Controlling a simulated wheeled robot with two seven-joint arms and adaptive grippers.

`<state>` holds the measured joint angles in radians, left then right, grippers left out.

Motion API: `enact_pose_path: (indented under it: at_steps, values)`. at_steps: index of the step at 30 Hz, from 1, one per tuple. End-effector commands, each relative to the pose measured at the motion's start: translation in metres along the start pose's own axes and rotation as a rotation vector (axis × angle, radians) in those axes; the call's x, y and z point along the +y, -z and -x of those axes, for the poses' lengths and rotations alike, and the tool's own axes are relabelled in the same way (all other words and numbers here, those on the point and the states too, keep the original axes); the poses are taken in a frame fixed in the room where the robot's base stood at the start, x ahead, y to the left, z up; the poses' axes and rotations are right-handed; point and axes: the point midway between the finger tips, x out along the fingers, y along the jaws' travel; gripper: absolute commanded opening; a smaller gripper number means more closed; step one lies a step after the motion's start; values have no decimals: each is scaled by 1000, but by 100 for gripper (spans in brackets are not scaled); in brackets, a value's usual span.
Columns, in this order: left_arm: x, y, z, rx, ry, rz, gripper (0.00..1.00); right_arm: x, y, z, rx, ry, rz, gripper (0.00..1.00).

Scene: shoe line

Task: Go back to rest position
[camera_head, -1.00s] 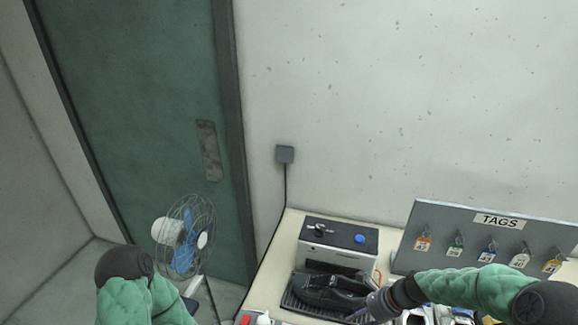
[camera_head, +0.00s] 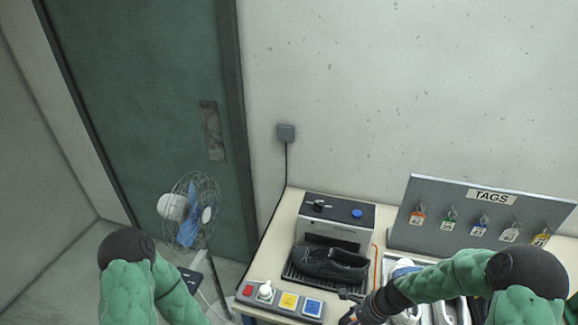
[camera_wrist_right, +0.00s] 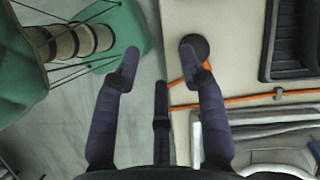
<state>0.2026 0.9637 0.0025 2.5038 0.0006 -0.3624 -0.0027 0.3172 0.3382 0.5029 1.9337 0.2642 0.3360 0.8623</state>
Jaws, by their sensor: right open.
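My right gripper (camera_head: 352,310) is low in the head view, in front of the black shoe. In the right wrist view my right gripper (camera_wrist_right: 160,55) has its fingers spread with nothing between them. They hang over the table's edge, with the floor below one side and the tabletop below the other. My left arm shows at the lower left of the head view; its gripper is out of frame.
The black shoe (camera_head: 332,263) lies on a dark tray before a boxy machine (camera_head: 338,212) with a blue button. A button panel (camera_head: 279,299) stands at the table's left edge. A tag board (camera_head: 478,222) stands at right. A fan (camera_head: 188,212) stands left.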

Motion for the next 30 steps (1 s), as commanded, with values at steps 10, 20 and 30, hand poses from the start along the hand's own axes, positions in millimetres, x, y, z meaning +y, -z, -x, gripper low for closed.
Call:
enact_pose_path:
  at_steps: [10, 20, 30]
  values:
    - [0, 0, 0, 1, 0, 0, 40, 77, -11, -80, 41, -89, 565, 42]
    - [0, 0, 0, 1, 0, 0, 40, 129, -33, -115, 23, -106, 974, 42]
    - [-9, 1, -24, 0, 0, 0, 40, 147, -36, -146, 15, -96, 1147, 42]
